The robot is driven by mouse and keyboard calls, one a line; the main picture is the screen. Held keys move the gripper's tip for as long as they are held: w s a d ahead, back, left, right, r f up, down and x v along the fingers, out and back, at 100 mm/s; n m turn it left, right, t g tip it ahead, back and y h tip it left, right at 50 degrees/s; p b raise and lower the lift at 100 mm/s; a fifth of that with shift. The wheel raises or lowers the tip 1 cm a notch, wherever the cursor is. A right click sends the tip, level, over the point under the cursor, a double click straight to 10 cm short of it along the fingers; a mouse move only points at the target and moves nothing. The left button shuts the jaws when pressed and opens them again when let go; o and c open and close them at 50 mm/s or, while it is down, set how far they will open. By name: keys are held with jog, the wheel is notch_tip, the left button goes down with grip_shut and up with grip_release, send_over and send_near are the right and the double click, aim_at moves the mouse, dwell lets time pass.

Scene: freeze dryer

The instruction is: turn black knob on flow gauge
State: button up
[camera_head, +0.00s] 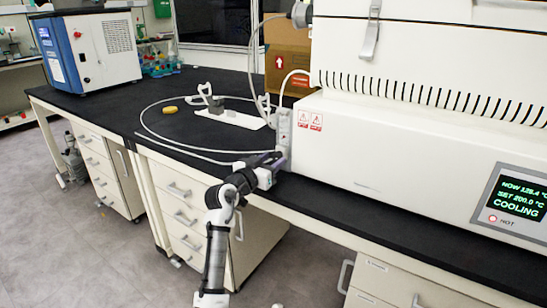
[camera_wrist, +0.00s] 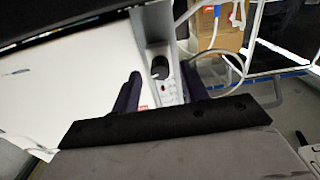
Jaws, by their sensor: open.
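The flow gauge (camera_head: 284,138) is a narrow pale upright block at the left end of the white machine in the head view. In the wrist view the gauge (camera_wrist: 152,22) runs up from the centre, and its round black knob (camera_wrist: 160,67) faces me. My gripper (camera_head: 273,160) is at the lower part of the gauge in the head view and hides the knob there. In the wrist view my gripper (camera_wrist: 161,72) is open, with one dark finger on each side of the knob. I cannot tell whether either finger touches it.
The white freeze dryer (camera_head: 400,150) fills the right, its screen (camera_head: 517,197) reading COOLING. A thin hose (camera_head: 148,130) loops over the black bench (camera_head: 120,100). A cardboard box (camera_head: 286,60) stands behind the gauge.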

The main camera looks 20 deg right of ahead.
jog(key=shift+x, duration=0.8)
jog(key=shift+c, duration=0.4)
grip_shut()
